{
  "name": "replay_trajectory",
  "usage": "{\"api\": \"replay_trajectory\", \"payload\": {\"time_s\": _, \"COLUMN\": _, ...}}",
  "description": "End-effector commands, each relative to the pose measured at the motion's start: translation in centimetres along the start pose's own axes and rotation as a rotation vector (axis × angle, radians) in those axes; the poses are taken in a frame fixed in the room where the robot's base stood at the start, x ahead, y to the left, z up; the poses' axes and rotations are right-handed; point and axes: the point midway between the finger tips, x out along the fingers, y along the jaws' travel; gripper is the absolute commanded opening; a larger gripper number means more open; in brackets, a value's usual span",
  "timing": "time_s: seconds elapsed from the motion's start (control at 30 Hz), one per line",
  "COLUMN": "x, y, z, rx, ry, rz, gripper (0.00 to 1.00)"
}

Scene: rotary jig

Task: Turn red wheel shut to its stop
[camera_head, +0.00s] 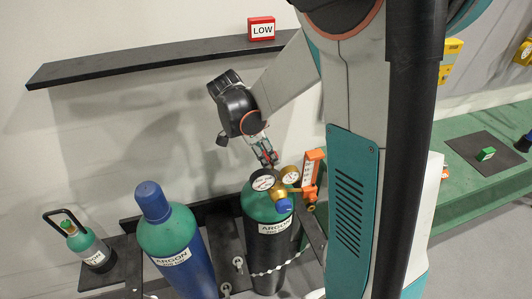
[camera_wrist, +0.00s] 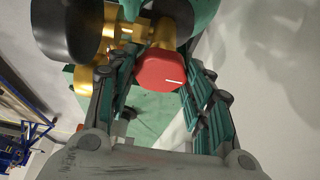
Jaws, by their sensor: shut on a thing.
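The red wheel (camera_wrist: 160,72) shows in the wrist view, between the two fingers of my gripper (camera_wrist: 163,62). A short white line is on its face. My gripper is shut on the wheel, with one finger on each side. In the head view my gripper (camera_head: 266,154) reaches down to the top of the green-shouldered argon cylinder (camera_head: 268,238), behind the brass regulator (camera_head: 281,190). There the wheel is mostly hidden by the fingers and gauges.
Two round gauges and an orange flowmeter (camera_head: 311,170) sit close beside my gripper. A blue argon cylinder (camera_head: 178,255) and a small green bottle (camera_head: 88,246) stand to the left.

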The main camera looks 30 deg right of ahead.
Motion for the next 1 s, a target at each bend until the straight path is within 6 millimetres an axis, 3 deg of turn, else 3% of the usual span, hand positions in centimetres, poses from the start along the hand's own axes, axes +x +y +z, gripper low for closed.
{"api": "replay_trajectory", "payload": {"time_s": 0.4, "x": 0.0, "y": 0.0, "z": 0.1, "rx": 0.008, "ry": -0.002, "rz": 0.004, "gripper": 0.23}}
{"api": "replay_trajectory", "payload": {"time_s": 0.43, "x": 0.0, "y": 0.0, "z": 0.1, "rx": 0.008, "ry": -0.002, "rz": 0.004, "gripper": 0.49}}
{"api": "replay_trajectory", "payload": {"time_s": 0.5, "x": 0.0, "y": 0.0, "z": 0.1, "rx": 0.007, "ry": -0.002, "rz": 0.004, "gripper": 0.65}}
{"api": "replay_trajectory", "payload": {"time_s": 0.53, "x": 0.0, "y": 0.0, "z": 0.0, "rx": 0.007, "ry": -0.001, "rz": 0.004, "gripper": 0.67}}
{"api": "replay_trajectory", "payload": {"time_s": 0.87, "x": -0.1, "y": 0.0, "z": 0.0, "rx": 0.006, "ry": -0.001, "rz": 0.003, "gripper": 0.67}}
{"api": "replay_trajectory", "payload": {"time_s": 1.0, "x": -1.0, "y": 0.0, "z": 0.0, "rx": 0.005, "ry": -0.001, "rz": 0.003, "gripper": 0.67}}
